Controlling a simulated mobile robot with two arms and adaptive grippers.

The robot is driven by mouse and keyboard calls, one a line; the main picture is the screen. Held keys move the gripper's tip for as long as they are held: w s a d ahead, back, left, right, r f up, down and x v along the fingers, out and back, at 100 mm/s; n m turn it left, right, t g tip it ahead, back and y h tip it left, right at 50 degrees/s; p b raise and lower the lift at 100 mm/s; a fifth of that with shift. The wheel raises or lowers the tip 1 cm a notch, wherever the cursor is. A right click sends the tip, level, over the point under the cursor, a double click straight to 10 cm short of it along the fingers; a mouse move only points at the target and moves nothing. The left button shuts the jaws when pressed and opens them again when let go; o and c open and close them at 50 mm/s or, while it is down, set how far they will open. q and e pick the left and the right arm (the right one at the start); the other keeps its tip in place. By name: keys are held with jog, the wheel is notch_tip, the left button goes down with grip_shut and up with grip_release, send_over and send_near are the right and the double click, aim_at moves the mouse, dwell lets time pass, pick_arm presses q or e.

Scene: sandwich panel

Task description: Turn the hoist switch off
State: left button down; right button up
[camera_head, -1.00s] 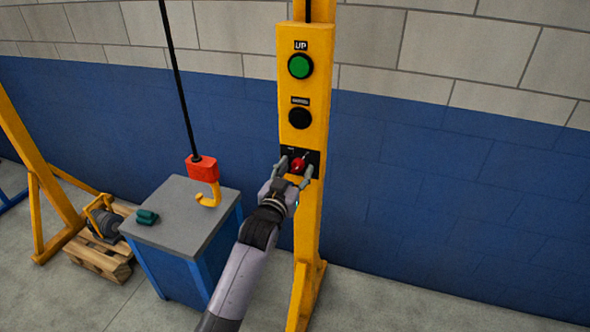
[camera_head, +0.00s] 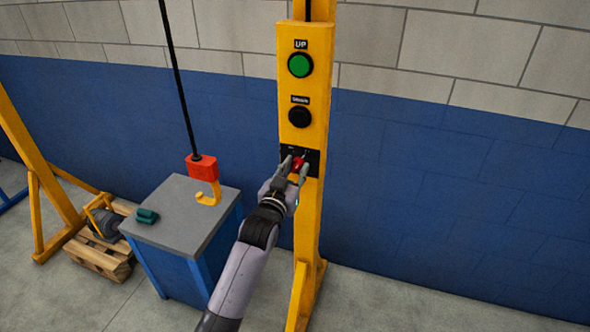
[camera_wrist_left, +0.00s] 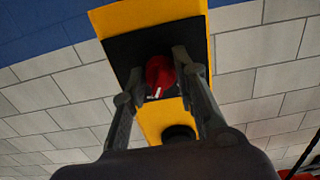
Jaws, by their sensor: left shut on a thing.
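The hoist switch is a red knob (camera_head: 298,163) on a black plate (camera_head: 314,158) low on the yellow control panel (camera_head: 316,110). My left gripper (camera_head: 297,166) is at the knob with its fingers closed on the knob's two sides. In the left wrist view the red knob (camera_wrist_left: 160,75) with a white mark sits between the fingers of my left gripper (camera_wrist_left: 167,70). The fingers cover part of the knob and plate, and the labels beside it are too small to read. My right gripper is not in view.
Above the switch are a black button (camera_head: 299,117) and a green UP button (camera_head: 299,66). A red block with a yellow hook (camera_head: 205,178) hangs by a cable over a grey-topped blue cabinet (camera_head: 188,228), left of my arm. The floor at right is clear.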

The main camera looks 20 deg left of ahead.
pick_arm(q)
jog(key=shift+n, duration=0.3)
jog(key=n+p, duration=0.2)
jog(key=n, duration=0.3)
jog(key=shift+r, duration=0.1)
jog(key=n+p, duration=0.1)
jog(key=n, duration=0.2)
jog(key=shift+n, duration=0.3)
jog(key=shift+n+p, duration=0.45)
jog(key=shift+n, duration=0.95)
jog(key=shift+d, duration=0.1)
jog(key=c, duration=1.3)
grip_release()
